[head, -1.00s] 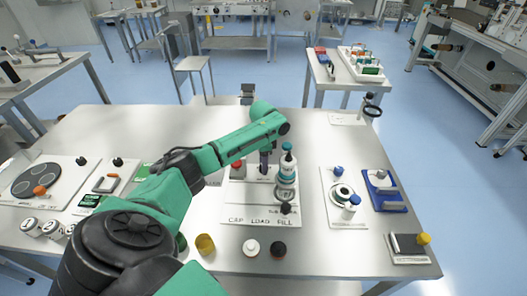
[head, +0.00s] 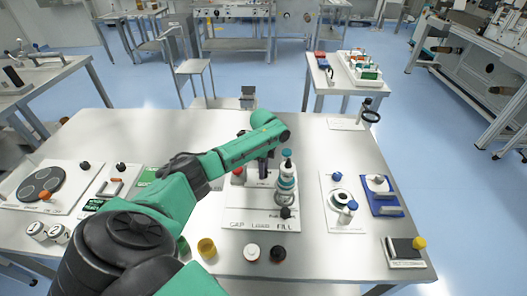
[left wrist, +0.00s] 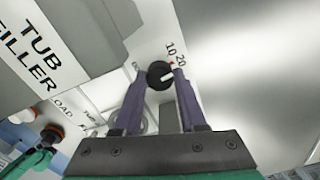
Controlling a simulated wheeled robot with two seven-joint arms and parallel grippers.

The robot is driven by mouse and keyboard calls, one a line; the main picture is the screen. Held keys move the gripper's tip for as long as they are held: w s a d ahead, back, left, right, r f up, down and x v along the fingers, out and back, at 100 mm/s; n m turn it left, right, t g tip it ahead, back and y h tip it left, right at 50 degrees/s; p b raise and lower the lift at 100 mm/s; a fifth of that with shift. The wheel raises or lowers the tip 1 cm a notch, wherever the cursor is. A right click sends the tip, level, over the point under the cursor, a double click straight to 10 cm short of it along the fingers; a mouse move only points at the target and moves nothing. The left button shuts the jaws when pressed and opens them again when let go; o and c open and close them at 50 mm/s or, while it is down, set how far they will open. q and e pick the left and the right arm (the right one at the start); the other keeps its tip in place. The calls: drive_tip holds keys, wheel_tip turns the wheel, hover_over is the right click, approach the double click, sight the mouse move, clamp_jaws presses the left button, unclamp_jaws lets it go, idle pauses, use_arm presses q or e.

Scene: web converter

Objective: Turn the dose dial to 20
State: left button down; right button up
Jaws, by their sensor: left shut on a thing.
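The dose dial (left wrist: 158,76) is a small round black knob with a white pointer mark, seen in the left wrist view. The pointer is toward the right, near the printed 10 and 20 (left wrist: 176,54). A small red mark is beside the numbers. My left gripper (left wrist: 160,78) has its two purple fingers on either side of the dial and is shut on it. In the head view my left gripper (head: 263,170) reaches down at the tub filler station (head: 240,215); the dial is hidden there. My right gripper is not in view.
A teal-and-white bottle-like part (head: 286,178) stands close right of my left gripper, with a red knob (head: 238,175) to its left. The table behind the station is clear.

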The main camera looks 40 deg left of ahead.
use_arm(q)
drive_tip(key=shift+w+r+m, duration=0.15)
drive_tip(key=shift+m, duration=0.55)
drive_tip(key=shift+c, duration=2.3)
unclamp_jaws()
wheel_tip(320, 180, up, 14)
drive_tip(key=b, duration=0.1)
drive_tip(key=shift+r, duration=0.25)
